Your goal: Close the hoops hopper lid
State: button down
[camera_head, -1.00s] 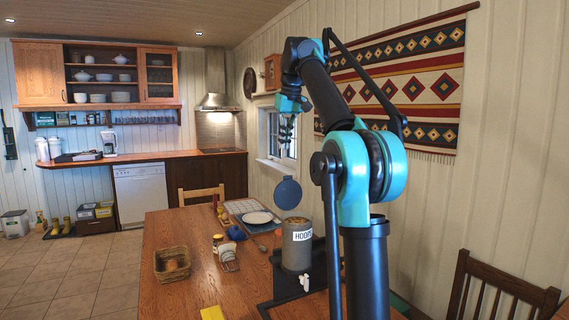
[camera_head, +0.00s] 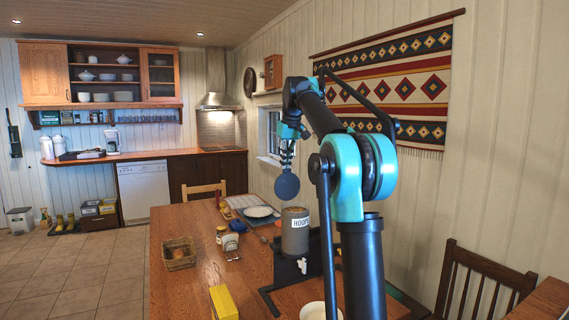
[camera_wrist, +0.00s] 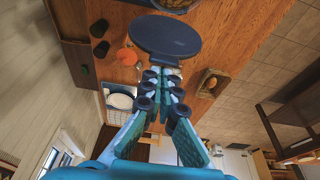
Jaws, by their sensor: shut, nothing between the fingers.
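The hoops hopper (camera_head: 295,236) is a grey-brown cylinder with a white "HOOPS" label, on a dark stand on the wooden table. Its round dark-blue lid (camera_head: 287,187) stands open, upright above the hopper's back edge. In the wrist view the lid (camera_wrist: 165,37) shows as a dark disc, with part of the hopper's filled opening (camera_wrist: 175,5) at the top edge. My gripper (camera_head: 287,167) is at the lid's upper edge in the head view. In the wrist view its shut, empty fingertips (camera_wrist: 163,76) are close to the lid's edge; I cannot tell whether they touch.
A wicker basket (camera_head: 180,254), a yellow box (camera_head: 223,301) and a jar (camera_head: 230,243) stand left of the hopper. A white plate (camera_head: 258,211) lies behind it, and a white bowl (camera_head: 315,312) is in front. The wall is to the right.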

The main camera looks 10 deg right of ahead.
jog(key=shift+s, duration=0.15)
dwell(0.3)
jog(key=shift+s+d+t+y, duration=0.15)
jog(key=shift+s+d+t, duration=0.1)
jog(key=shift+s+t, duration=0.3)
jog(key=shift+s+d+t+y, duration=0.15)
jog(key=shift+s+d+t, duration=0.1)
jog(key=shift+s+t, duration=0.3)
jog(key=s+d+f+t+y, duration=0.2)
jog(key=s+d+f+t, duration=0.2)
jog(key=s+f+t, duration=0.4)
jog(key=shift+s+f+y, duration=0.4)
jog(key=shift+s+f, duration=2.3)
jog(key=shift+w+a, duration=0.1)
jog(key=shift+w, duration=0.1)
